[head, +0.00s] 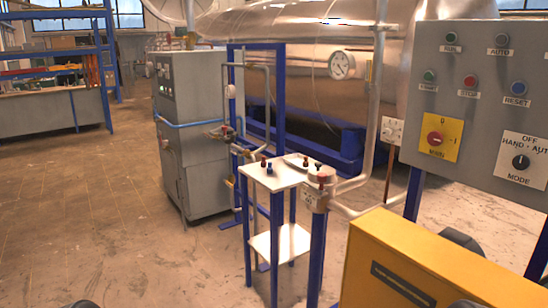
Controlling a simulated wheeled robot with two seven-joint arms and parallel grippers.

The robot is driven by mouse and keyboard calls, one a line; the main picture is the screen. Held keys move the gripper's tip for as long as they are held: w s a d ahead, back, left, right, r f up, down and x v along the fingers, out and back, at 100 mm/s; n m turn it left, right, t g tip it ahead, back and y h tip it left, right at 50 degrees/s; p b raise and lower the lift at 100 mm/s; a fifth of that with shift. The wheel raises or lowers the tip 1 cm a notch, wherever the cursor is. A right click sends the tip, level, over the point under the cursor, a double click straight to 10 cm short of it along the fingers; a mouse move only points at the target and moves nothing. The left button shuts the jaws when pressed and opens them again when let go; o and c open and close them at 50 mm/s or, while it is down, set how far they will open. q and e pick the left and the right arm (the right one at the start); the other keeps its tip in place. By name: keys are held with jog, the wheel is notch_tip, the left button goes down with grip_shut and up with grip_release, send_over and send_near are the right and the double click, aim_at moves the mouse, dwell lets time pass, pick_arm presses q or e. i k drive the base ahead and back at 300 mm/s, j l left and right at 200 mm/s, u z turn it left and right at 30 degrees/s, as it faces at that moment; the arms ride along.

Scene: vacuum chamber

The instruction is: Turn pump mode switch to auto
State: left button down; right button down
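The pump mode switch (520,162) is a round black knob on a white plate labelled OFF at the top, HAND at left, AUTO at right and MODE below. It is at the right edge of the head view, low on a grey control panel (470,85). A small light mark on the knob appears to point up toward OFF, but it is too small to be sure. Neither of my grippers can be made out. Only dark rounded shapes show at the bottom edge, and nothing touches the switch.
A red main switch (435,138) on a yellow plate sits left of the mode switch, below several buttons and lamps. A yellow box (400,262) stands in front of the panel. A small white-topped stand (272,180) is left of it. Open floor lies at left.

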aim_at(519, 162)
jog(key=z, duration=1.4)
jog(key=l+z, duration=0.25)
jog(key=l, duration=0.3)
jog(key=k, duration=0.05)
